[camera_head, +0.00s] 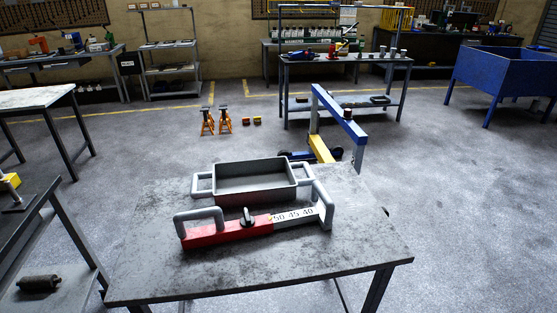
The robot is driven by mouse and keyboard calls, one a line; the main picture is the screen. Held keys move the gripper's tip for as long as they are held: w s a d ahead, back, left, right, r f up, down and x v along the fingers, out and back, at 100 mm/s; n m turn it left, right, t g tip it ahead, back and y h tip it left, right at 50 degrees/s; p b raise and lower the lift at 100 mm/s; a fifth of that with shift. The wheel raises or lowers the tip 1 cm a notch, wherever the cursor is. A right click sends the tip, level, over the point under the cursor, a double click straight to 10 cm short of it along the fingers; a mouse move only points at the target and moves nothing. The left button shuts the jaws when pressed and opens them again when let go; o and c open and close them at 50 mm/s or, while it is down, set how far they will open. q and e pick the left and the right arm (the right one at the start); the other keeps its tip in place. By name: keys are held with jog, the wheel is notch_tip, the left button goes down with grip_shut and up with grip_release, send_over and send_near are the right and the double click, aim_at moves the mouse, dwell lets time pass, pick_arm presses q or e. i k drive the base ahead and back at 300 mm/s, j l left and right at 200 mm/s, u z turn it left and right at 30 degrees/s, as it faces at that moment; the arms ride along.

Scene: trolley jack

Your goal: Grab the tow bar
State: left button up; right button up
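A bar that looks like the tow bar (215,235) lies on the near grey table (330,245). Its left part is red with a grey loop handle on top. A black knob sits near its middle. Its right part is light grey, marked 50 45 40, with a second grey handle at the right end. The bar slants slightly up to the right. Neither of my grippers is in view.
A grey tray with side handles (250,178) stands just behind the bar. A blue and yellow jack-like frame (340,115) stands on the floor behind the table. Orange jack stands (208,122) and more workbenches are farther back. The table's front is clear.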

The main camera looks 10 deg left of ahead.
aim_at(221, 232)
jog(key=k+j+u, duration=0.1)
jog(key=j, duration=0.25)
jog(key=k+j+u, duration=0.15)
jog(key=j, duration=0.15)
jog(key=k+j+u, duration=0.1)
jog(key=j, duration=0.25)
jog(key=j+u, duration=0.1)
jog(key=j, duration=0.25)
jog(key=k, duration=0.05)
